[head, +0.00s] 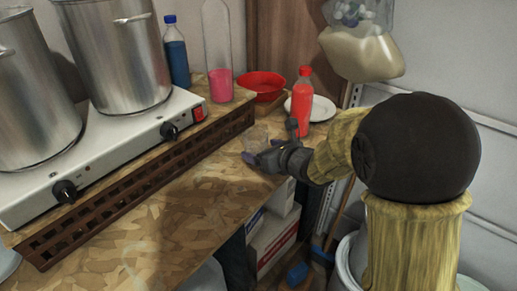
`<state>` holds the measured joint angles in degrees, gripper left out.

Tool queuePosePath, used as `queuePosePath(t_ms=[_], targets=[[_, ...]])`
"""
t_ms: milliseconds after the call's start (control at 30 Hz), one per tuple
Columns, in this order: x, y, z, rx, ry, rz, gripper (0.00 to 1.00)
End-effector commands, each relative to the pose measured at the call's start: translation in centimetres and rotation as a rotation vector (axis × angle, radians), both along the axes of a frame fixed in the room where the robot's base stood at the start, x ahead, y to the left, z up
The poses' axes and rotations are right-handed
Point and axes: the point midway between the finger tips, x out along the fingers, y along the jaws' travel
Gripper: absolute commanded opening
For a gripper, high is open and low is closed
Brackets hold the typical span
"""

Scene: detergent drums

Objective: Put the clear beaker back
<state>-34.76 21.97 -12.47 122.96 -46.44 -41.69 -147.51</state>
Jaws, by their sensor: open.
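The clear beaker (256,138) stands on the wooden worktop near its right edge, in front of the dark slatted rack. It is small and see-through, and its right part is hidden by my gripper. My gripper (262,157) is open, low over the worktop, with its fingers at the beaker's near right side. I cannot tell whether the fingers touch the beaker or stand around it.
A red bottle (301,104), a white plate (322,108) and a red bowl (262,85) stand behind my gripper. A pink-filled cylinder (220,84) and a blue bottle (176,55) stand farther back. Two steel pots sit on the white hotplate (110,146). The front worktop is clear.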

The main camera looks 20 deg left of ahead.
Motion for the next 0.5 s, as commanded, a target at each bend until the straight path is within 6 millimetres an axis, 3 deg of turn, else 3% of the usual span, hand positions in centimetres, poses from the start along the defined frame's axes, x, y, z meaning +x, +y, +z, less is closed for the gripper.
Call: queuePosePath(t_ms=[300,500], targets=[[-3.2,-4.3,2.2,0.001,-0.001,-0.003,0.79],[-4.5,-6.1,3.1,0.001,0.000,-0.002,0.79]])
